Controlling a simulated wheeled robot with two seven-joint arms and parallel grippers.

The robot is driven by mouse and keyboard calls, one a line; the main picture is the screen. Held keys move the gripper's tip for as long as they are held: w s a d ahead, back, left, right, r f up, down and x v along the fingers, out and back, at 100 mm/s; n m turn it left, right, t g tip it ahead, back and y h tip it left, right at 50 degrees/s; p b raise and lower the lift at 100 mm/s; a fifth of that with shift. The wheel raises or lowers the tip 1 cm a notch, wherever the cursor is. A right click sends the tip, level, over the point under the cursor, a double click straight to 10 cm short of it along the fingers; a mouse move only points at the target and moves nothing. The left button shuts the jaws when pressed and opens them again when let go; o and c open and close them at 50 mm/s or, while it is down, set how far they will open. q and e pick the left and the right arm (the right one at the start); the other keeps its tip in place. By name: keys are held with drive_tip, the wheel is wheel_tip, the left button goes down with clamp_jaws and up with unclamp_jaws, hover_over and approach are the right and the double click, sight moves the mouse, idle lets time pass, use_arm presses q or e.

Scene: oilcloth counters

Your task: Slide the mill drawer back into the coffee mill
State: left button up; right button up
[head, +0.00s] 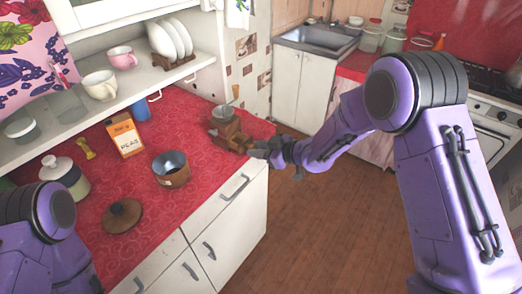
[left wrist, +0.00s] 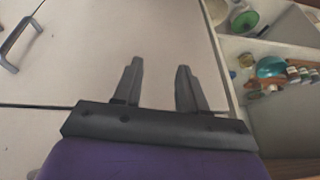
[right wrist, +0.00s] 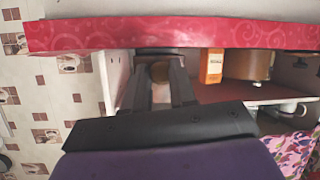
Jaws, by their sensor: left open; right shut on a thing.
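The coffee mill (head: 226,124) stands near the counter's right edge, with a metal bowl and crank on top and a brown wooden body. The brown mill drawer (head: 237,142) is low at its front, toward my right gripper (head: 266,152); I cannot tell how far it is inside the mill. My right gripper, at the counter edge, is shut on the drawer; in the right wrist view a brown piece (right wrist: 160,72) shows between the fingers, largely hidden. My left gripper (left wrist: 160,75) is open and empty, facing white cabinet fronts.
On the red counter (head: 150,215) stand a copper pot (head: 171,172), an orange PEAS box (head: 124,136), a round wooden lid (head: 122,215) and a white lidded jar (head: 62,175). A shelf with cups and plates is behind. Open floor (head: 310,225) lies right of the counter.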

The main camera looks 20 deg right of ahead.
sight(249, 145)
idle(0.3)
drive_tip(key=shift+w+a, duration=0.6)
drive_tip(key=shift+w, duration=0.15)
drive_tip(key=shift+w+a, duration=0.6)
drive_tip(key=shift+w, duration=0.15)
drive_tip(key=o, duration=1)
drive_tip(key=shift+d, duration=0.1)
